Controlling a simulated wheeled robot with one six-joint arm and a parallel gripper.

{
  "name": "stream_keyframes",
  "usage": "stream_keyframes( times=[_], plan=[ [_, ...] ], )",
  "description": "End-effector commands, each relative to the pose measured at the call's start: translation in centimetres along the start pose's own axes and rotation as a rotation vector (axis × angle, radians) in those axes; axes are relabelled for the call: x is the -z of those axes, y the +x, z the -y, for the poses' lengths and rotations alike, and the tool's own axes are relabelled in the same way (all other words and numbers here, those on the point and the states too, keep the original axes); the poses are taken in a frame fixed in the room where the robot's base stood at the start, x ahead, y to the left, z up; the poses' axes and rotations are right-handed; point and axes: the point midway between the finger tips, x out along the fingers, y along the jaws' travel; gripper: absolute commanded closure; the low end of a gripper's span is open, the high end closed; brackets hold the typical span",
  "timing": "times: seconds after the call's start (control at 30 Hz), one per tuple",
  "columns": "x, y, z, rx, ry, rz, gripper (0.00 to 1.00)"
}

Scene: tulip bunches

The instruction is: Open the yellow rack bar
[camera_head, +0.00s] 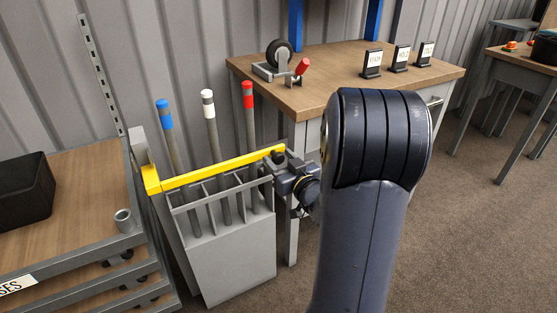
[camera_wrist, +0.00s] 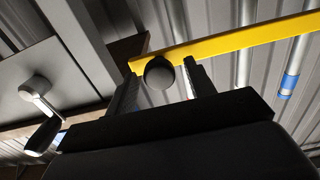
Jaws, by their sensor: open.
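The yellow rack bar (camera_head: 215,169) lies across the front of the grey rack (camera_head: 235,245), over its slots. Its left end meets a yellow bracket at the rack's left post. My gripper (camera_head: 281,157) is at the bar's right end, partly hidden by my arm. In the wrist view the yellow bar (camera_wrist: 230,43) runs from upper right to the middle. A dark round knob (camera_wrist: 159,73) at its end sits between the two open fingers of my gripper (camera_wrist: 160,85). I cannot tell whether the fingers touch the knob.
Blue-, white- and red-topped poles (camera_head: 208,105) stand in the rack behind the bar. A wooden workbench (camera_head: 335,75) with a caster wheel, red-handled clamp and small signs is behind right. A wooden-topped cart (camera_head: 70,190) with a black bin stands left. Floor is clear at right.

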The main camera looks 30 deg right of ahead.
Motion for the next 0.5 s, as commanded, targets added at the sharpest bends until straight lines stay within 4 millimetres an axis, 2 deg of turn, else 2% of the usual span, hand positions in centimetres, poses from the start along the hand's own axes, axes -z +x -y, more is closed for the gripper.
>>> stream_keyframes(
  times=[0.13, 0.43, 0.5],
  plan=[
    [-0.04, 1.07, 0.01, -0.001, 0.001, 0.0, 0.49],
    [0.02, 1.27, 0.01, -0.001, 0.001, 0.0, 0.49],
    [0.02, 1.26, 0.01, -0.001, 0.001, 0.0, 0.54]
  ],
)
